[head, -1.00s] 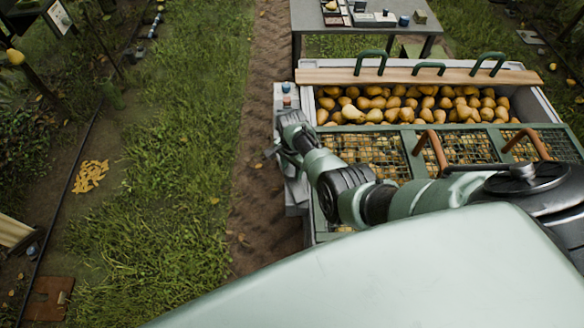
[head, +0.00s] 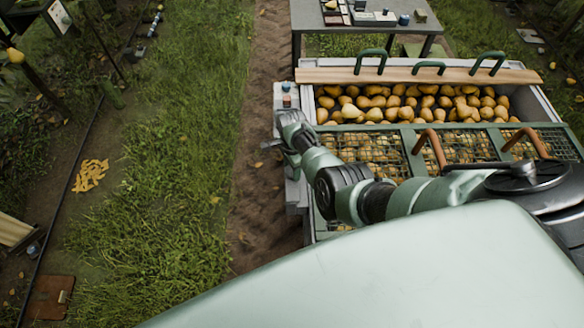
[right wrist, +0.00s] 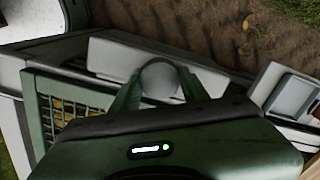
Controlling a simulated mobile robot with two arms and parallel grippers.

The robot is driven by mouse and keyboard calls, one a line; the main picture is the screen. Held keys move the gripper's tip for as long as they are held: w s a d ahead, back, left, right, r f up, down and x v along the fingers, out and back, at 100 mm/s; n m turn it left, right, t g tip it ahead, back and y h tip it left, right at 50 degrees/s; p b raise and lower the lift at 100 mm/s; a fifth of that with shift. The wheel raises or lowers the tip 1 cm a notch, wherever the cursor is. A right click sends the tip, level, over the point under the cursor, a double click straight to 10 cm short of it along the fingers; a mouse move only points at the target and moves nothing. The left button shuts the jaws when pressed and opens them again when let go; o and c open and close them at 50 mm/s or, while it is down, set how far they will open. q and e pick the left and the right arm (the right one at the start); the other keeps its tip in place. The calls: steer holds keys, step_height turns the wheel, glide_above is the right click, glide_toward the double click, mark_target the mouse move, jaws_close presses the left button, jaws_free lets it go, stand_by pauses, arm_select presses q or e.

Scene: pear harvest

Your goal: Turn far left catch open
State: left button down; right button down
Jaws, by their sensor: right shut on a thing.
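My right gripper (head: 284,160) is at the left side of the pear bin, low beside its wall, with its fingertips mostly hidden by the wrist in the head view. In the right wrist view my right gripper (right wrist: 160,92) has a finger on each side of a round pale grey knob (right wrist: 159,76), which appears to be the far left catch, and is shut on it. The knob sits against a light grey panel (right wrist: 110,57). The catch's turn angle cannot be told. My left gripper is in neither view.
A green-framed mesh lid (head: 411,152) with brown handles covers the nearer part. A grey table (head: 345,18) stands behind. Grass and a dirt track lie left.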

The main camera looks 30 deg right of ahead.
steer(key=c, duration=0.7)
jaws_free()
step_height(320, 180, up, 7)
steer(key=shift+f+p, duration=0.15)
steer(key=shift+p, duration=0.85)
steer(key=shift+r, duration=0.6)
